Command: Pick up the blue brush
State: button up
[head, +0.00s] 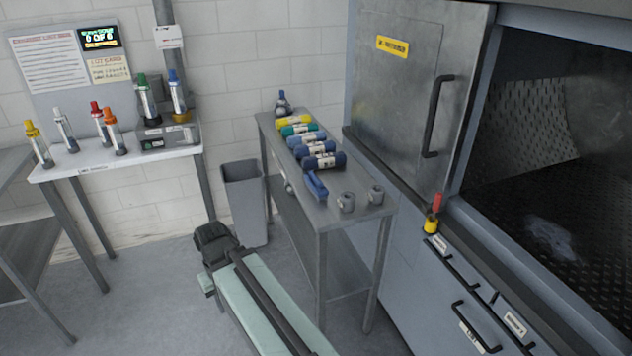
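The blue brush (316,187) lies on top of the narrow grey metal table (335,212), near its left edge and in front of a row of rolls. Its handle and head are too small to make out clearly. My gripper (213,238) is the dark end of my arm, low in the view, left of the table and below the brush. It is apart from the brush. Its fingers are not clear, so I cannot tell if it is open or shut.
Several coloured rolls (311,147), a spray bottle (283,103) and two small grey pieces (346,202) share the tabletop. A grey bin (243,200) stands to its left. The washer cabinet (390,110) stands close on the right. Open floor lies at the lower left.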

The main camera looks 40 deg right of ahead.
aim_at(314, 184)
jog(key=i, duration=1.45)
jog(key=u, duration=0.1)
